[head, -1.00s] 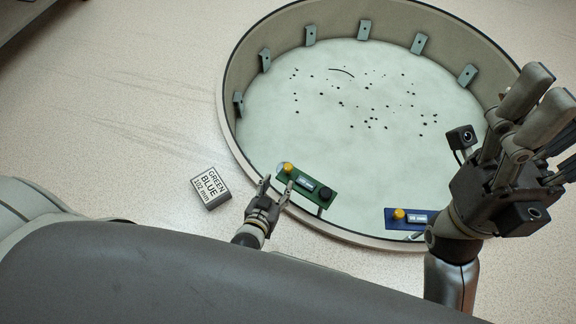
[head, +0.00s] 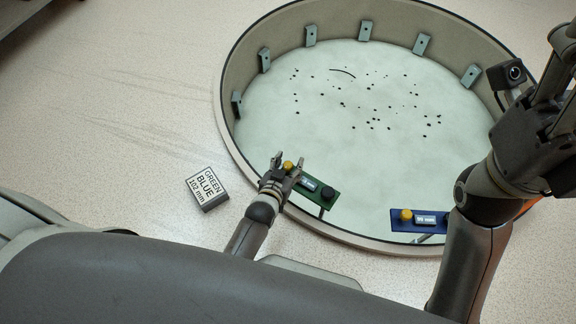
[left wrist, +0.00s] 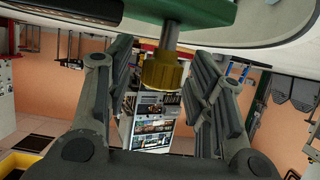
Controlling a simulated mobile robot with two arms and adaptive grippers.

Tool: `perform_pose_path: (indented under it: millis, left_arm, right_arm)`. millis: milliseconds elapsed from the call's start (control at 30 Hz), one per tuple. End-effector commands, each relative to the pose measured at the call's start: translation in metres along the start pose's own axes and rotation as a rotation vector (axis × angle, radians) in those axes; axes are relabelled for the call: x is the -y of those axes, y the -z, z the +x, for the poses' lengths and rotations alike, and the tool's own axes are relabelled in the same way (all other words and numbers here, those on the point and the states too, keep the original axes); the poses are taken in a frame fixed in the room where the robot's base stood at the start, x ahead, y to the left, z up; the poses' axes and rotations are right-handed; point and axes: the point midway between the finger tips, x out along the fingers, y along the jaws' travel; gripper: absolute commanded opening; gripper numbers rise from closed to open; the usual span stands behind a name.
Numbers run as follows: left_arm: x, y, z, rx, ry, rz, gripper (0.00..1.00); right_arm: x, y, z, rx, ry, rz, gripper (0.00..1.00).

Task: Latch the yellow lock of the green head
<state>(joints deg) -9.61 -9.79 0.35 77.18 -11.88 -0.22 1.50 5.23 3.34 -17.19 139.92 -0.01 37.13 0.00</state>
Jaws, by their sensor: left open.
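My left gripper (head: 290,160) is open at this lock, a finger on each side. In the left wrist view the yellow lock (left wrist: 162,72) hangs on a metal stem below the green plate (left wrist: 190,10), between the open fingers, with visible gaps. My right gripper (head: 553,90) is cut off by the right edge; its fingertips are unclear.
A blue head (head: 427,220) with its own yellow knob (head: 405,215) sits on the rim to the right. A block labelled GREEN BLUE 102 mm (head: 207,188) lies on the floor at left. The round tub (head: 232,135) has dark specks inside.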

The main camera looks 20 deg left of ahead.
Motion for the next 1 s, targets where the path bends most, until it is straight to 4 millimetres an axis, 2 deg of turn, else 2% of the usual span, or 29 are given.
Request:
perform_pose_path:
  millis: [200,233,567,1000]
  left_arm:
    - [0.0,0.0004,0.0001,0.0,0.0,0.0,0.49]
    - [0.0,0.0004,0.0001,0.0,0.0,0.0,0.47]
    - [0.0,0.0003,0.0,0.0,0.0,0.0,0.04]
    - [0.0018,0.0018,-0.0007,0.0,-0.066,0.033,0.03]
  right_arm:
    - [0.0,0.0002,0.0006,-0.001,0.0,0.0,0.58]
    - [0.0001,0.0002,0.0006,-0.001,0.0,0.0,0.58]
    - [0.0002,0.0004,0.0007,-0.002,0.001,0.0,0.58]
    - [-0.0011,0.0008,0.0032,0.007,-0.007,0.002,0.58]
